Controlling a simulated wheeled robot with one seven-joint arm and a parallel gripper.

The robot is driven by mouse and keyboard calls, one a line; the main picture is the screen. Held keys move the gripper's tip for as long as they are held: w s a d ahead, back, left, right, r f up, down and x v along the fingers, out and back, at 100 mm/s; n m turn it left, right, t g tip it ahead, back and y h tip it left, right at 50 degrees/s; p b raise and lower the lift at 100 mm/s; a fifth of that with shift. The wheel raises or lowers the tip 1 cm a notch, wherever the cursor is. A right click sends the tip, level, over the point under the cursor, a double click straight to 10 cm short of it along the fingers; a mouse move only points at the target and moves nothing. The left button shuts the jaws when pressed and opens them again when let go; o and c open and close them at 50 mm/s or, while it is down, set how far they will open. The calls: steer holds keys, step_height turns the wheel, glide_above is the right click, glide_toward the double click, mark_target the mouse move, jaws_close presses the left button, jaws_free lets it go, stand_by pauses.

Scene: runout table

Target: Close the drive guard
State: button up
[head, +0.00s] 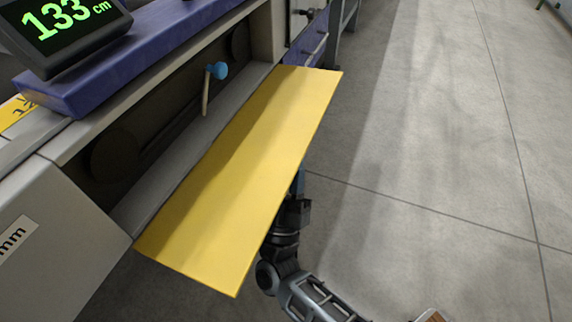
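The drive guard (240,180) is a long yellow panel in the head view. It stands open, folded out from the lower edge of the machine's dark drive opening (150,135). My gripper (297,190) is at the guard's outer right edge, at about the middle of its length. The guard partly covers it from this view, so its fingers are mostly hidden. I cannot tell whether it touches the guard or whether it is open or shut.
Dark round wheels (112,155) sit inside. A display reading 133 cm (65,22) stands on the blue bed (110,75) above. The concrete floor (450,130) to the right is clear.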

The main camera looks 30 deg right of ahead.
jaws_close()
stand_by(0.3)
